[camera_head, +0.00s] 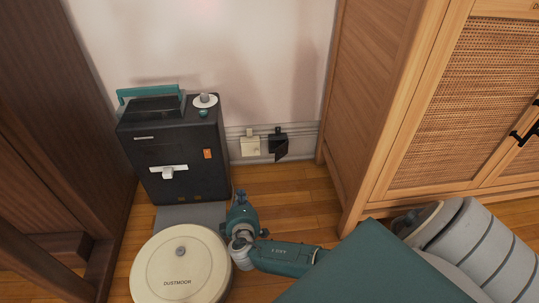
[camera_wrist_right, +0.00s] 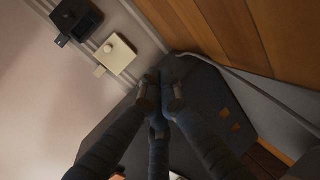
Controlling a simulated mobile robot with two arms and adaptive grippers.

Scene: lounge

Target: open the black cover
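The black cover (camera_head: 279,145) is a small dark box low on the back wall, just right of a cream cover (camera_head: 250,147). In the right wrist view the black cover (camera_wrist_right: 76,18) is at the top left, beyond the cream one (camera_wrist_right: 115,53). I cannot tell whether its flap is fully closed. My right gripper (camera_head: 241,197) is low in front of the wall, to the left of and nearer than both covers, touching neither. Its fingers (camera_wrist_right: 162,95) converge with their tips close together and nothing between them. My left gripper is not in view.
A black station (camera_head: 185,155) with a teal handle stands at the left, behind the round cream robot vacuum (camera_head: 175,270). A wooden cabinet (camera_head: 375,110) with woven doors stands at the right. Bare wooden floor (camera_head: 300,190) lies below the covers.

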